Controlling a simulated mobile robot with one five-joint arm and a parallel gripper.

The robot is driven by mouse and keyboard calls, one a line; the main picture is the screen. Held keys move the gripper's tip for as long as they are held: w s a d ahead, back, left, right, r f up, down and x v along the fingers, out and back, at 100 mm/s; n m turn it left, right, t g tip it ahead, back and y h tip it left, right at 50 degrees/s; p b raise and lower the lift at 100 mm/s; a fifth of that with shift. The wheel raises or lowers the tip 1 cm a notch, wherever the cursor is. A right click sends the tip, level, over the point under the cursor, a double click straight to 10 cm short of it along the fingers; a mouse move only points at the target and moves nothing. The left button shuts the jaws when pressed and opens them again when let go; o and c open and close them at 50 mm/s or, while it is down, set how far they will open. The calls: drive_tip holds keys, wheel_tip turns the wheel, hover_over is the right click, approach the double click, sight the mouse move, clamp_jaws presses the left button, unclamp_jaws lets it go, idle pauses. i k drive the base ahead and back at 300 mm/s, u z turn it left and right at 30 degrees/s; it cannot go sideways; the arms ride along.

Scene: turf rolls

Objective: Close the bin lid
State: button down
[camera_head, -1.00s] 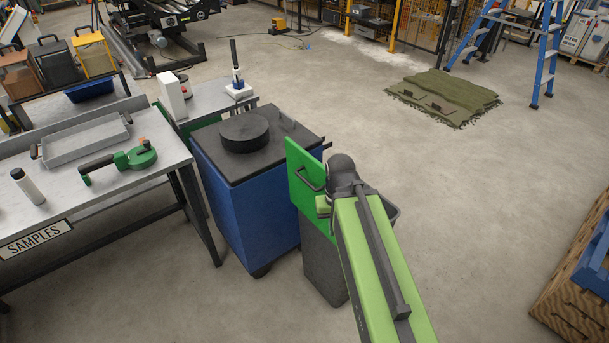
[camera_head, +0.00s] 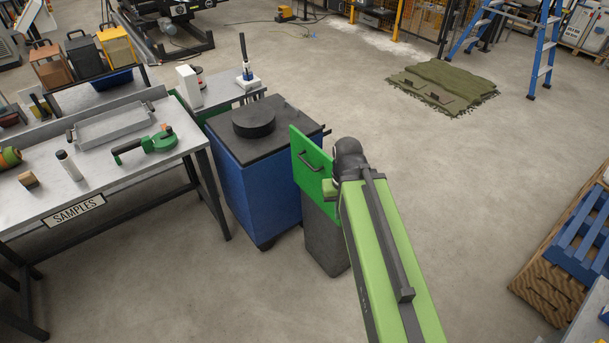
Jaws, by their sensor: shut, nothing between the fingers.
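The bin (camera_head: 325,240) is a dark grey upright container on the floor, right of a blue cabinet. Its green lid (camera_head: 308,175) stands raised and open, with a dark bar handle (camera_head: 310,160) on the face toward me. My green arm reaches over the bin and hides most of its opening. My gripper (camera_head: 331,187) is at the arm's far end, beside the lid's right edge. It is shut and empty. Its fingertips are mostly hidden, and I cannot tell whether it touches the lid.
The blue cabinet (camera_head: 260,190) with a black round disc (camera_head: 254,123) on top stands close left of the bin. A workbench (camera_head: 110,185) marked SAMPLES is at the left. A blue pallet (camera_head: 585,235) lies at the right. The floor between arm and pallet is clear.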

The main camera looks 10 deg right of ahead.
sight(312, 179)
drive_tip(key=z, duration=0.5)
drive_tip(key=i, duration=0.7)
drive_tip(key=u, duration=3.6)
drive_tip(key=i, duration=0.45)
drive_tip(key=z, duration=0.05)
drive_tip(key=k, duration=0.45)
drive_tip(key=z, duration=0.45)
